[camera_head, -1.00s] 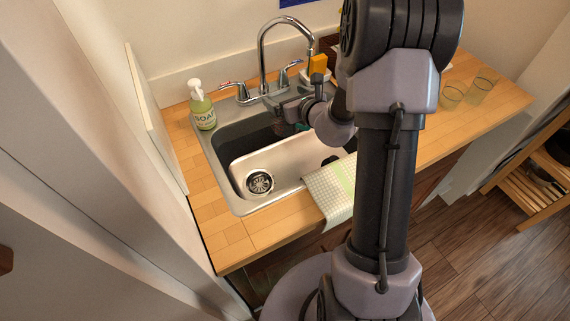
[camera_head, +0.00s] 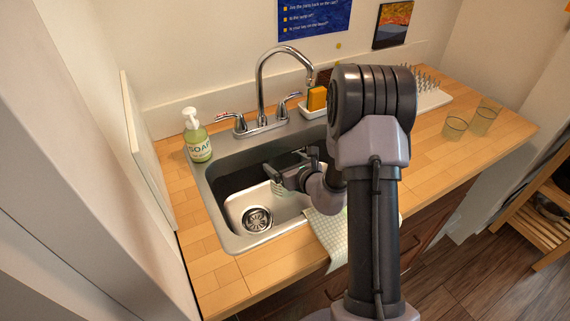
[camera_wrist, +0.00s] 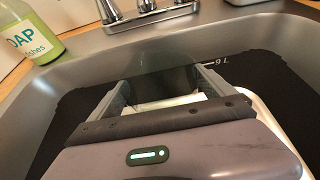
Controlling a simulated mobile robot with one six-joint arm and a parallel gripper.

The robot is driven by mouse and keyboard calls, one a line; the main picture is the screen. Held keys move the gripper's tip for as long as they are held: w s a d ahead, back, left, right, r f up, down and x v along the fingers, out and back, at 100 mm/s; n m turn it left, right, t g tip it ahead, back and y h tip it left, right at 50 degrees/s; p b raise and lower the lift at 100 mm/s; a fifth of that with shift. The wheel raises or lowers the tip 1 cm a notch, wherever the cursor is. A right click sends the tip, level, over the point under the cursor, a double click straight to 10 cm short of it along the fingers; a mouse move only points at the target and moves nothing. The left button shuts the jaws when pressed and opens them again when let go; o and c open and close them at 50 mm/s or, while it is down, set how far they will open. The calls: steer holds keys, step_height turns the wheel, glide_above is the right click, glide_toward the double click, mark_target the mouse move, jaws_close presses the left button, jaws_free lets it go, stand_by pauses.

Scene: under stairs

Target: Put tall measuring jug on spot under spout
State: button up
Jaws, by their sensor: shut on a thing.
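My gripper (camera_head: 291,170) is low over the sink, in front of the faucet. In the wrist view my gripper (camera_wrist: 163,92) is shut on a see-through, dark-tinted vessel (camera_wrist: 165,72), which seems to be the tall measuring jug. In the head view only a small greenish part of the jug (camera_head: 278,188) shows below the jaws; my arm hides the rest. I cannot tell whether its base touches anything. The curved chrome spout (camera_head: 310,77) ends above and behind my gripper. The spot under it is largely hidden by my arm.
The sink (camera_head: 232,243) has a drain (camera_head: 257,219) at front left. A soap bottle (camera_head: 198,140) stands at its back left corner. A sponge (camera_head: 317,98) sits in a holder behind. A cloth (camera_head: 328,236) hangs over the front edge. Two glasses (camera_head: 455,127) stand on the right counter.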

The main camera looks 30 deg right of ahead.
steer(key=o, duration=1.7)
steer(key=r+p+v, duration=0.1)
steer(key=p+v, duration=0.2)
steer(key=v, duration=0.9)
steer(key=s+a+r+n+g+y, duration=0.1)
steer(key=a+r+n+y, duration=0.4)
steer(key=a, duration=0.4)
steer(key=a+r+n+g+y, duration=0.25)
steer(key=a+r+n, duration=0.35)
steer(key=a, duration=0.3)
steer(key=s+a+r+n+g+y, duration=0.2)
steer(key=s+a+r+n+g, duration=0.1)
steer(key=s+a+n, duration=0.4)
steer(key=s+a+r+n+g+h, duration=0.1)
steer(key=s+a+n+g+h, duration=0.15)
steer(key=s+n, duration=0.45)
steer(key=s+d+r+n+t+h, duration=0.1)
steer(key=s+d+r+n+h, duration=0.2)
steer(key=s+d+n+h, duration=0.2)
steer(key=shift+s+d+r+n, duration=0.2)
steer(key=shift+s+d+n, duration=0.35)
steer(key=shift+d, duration=0.7)
